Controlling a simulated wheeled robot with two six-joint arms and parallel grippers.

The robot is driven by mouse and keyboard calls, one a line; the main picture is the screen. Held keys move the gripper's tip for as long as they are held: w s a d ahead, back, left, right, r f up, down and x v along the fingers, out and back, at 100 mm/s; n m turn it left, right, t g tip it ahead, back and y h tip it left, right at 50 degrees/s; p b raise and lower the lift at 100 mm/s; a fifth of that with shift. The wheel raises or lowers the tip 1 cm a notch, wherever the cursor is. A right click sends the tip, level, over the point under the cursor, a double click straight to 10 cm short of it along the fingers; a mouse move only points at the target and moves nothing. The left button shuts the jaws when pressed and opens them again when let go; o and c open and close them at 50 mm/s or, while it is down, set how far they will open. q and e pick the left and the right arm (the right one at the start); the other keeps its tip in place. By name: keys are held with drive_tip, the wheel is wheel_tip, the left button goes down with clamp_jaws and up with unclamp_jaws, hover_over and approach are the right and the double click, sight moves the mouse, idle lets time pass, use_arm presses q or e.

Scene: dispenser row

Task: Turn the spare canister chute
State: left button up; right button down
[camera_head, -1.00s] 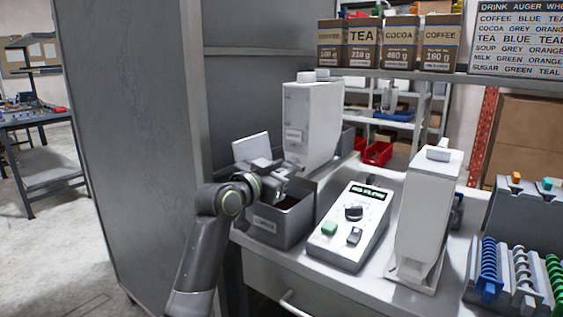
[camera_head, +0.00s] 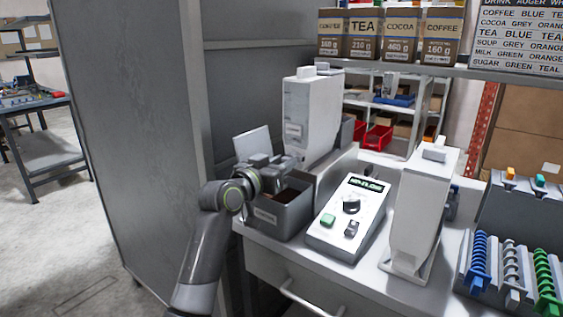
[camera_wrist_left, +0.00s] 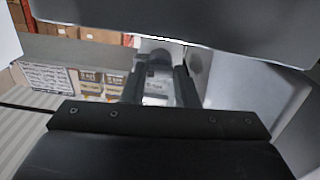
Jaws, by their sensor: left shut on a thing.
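A tall white canister (camera_head: 312,118) with a small label stands behind the grey bin at the counter's left end. A second white canister (camera_head: 420,205) stands at the right of the control box, its narrowed lower end on a white base. I cannot tell from labels which one is the spare. My left gripper (camera_head: 287,164) is at the lower front of the left canister, above the bin. In the left wrist view its fingers (camera_wrist_left: 160,88) are close around a small pale part, seemingly the chute; the arm hides most of it. My right gripper is not in view.
The grey open bin (camera_head: 284,224) has dark contents. A control box (camera_head: 335,237) with a knob and green button stands beside it. A rack of coloured augers (camera_head: 510,265) is at the right. Ingredient boxes (camera_head: 399,36) line the shelf above. A grey cabinet panel (camera_head: 130,110) bounds the left.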

use_arm(q)
drive_tip(key=o, duration=1)
drive_tip(key=v, duration=1.7)
drive_tip(key=shift+s+b, duration=0.2)
drive_tip(key=shift+b, duration=0.15)
drive_tip(key=shift+a, duration=0.1)
